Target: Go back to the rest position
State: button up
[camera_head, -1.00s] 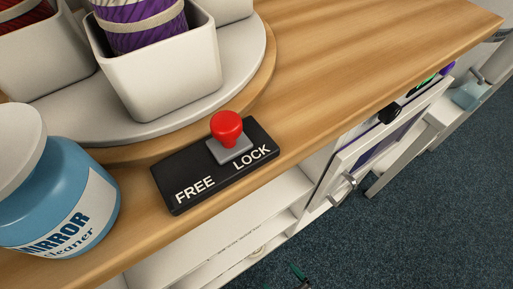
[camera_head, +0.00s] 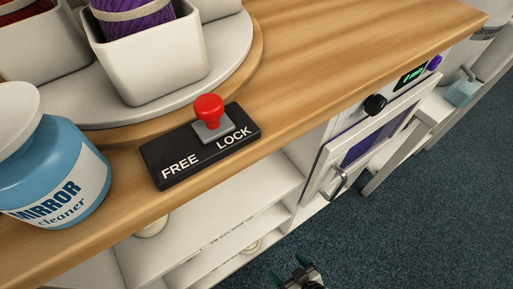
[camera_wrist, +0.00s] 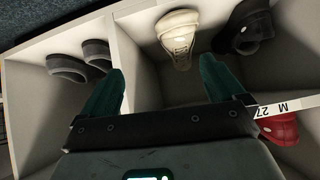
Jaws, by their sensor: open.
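My gripper (camera_wrist: 160,88) is open and empty in the wrist view. Its two green fingers stand well apart in front of a white shelf unit (camera_wrist: 38,118). In the head view only a small part of my gripper (camera_head: 300,275) shows at the bottom edge, above the dark carpet and in front of the counter. It is clear of the counter top.
A wooden counter (camera_head: 330,60) carries a turntable (camera_head: 225,50) with white bins, a red-knobbed FREE/LOCK slider (camera_head: 208,112) and a blue mirror cleaner jar (camera_head: 60,165). Below are white shelves (camera_head: 225,205) and a cabinet door (camera_head: 365,140). Shoes (camera_wrist: 178,35) stand in compartments. Carpet (camera_head: 430,210) lies open at right.

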jog(key=s+d+r+m+g+h, duration=0.3)
jog(key=d+r, duration=0.6)
jog(key=s+d+r+m+g+h, duration=0.2)
jog(key=s+d+r+m+g, duration=0.15)
jog(key=d+r, duration=0.5)
notch_tip(320, 180, up, 31)
jog(key=p, duration=3.1)
jog(key=shift+d+r, duration=0.15)
